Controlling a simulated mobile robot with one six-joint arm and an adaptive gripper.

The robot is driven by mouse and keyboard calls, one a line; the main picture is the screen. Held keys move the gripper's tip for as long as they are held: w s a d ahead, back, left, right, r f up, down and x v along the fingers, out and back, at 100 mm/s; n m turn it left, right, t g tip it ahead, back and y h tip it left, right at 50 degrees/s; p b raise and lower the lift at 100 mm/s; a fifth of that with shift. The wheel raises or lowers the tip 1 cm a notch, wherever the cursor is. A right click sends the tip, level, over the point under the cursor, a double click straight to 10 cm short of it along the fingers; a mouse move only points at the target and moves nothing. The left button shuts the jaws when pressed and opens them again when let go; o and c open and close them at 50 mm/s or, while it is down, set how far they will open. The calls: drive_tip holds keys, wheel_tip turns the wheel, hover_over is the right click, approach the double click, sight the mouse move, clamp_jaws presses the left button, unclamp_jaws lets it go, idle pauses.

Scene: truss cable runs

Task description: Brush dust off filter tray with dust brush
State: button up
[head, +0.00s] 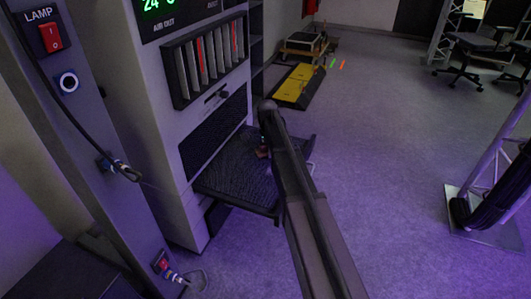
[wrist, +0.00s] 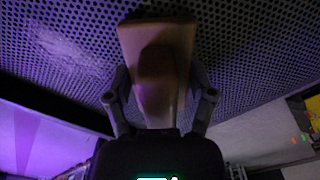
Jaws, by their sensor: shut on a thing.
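The filter tray (head: 228,182) is a dark perforated tray that sticks out from the lower front of the grey cabinet. In the wrist view its perforated mesh (wrist: 245,50) fills the top of the picture. A pale patch of dust (wrist: 72,50) lies on the mesh at the upper left. My gripper (wrist: 160,92) is shut on the dust brush (wrist: 153,38), which has a tan, flat body. The brush is over the mesh, to the right of the dust patch. Its bristles are hidden, so I cannot tell whether they touch. In the head view my arm hides most of the gripper.
The grey cabinet (head: 150,110) stands behind the tray, with a slotted filter panel (head: 207,60) above it. A post with a red lamp switch (head: 50,37) and hanging cables is at the left. A yellow ramp (head: 298,86) lies beyond.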

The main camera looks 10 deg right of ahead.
drive_tip(key=shift+w+d, duration=0.1)
drive_tip(key=shift+w, duration=0.1)
idle(0.3)
drive_tip(key=shift+w+d+f, duration=0.1)
drive_tip(key=shift+w+d, duration=0.4)
drive_tip(key=shift+w, duration=0.2)
drive_tip(key=shift+w+d, duration=0.5)
drive_tip(key=shift+w, duration=0.15)
wheel_tip(320, 180, up, 6)
drive_tip(key=p, duration=0.5)
drive_tip(key=shift+p, duration=0.4)
wheel_tip(320, 180, up, 3)
drive_tip(key=p, duration=0.3)
drive_tip(key=shift+s, duration=0.15)
idle(0.6)
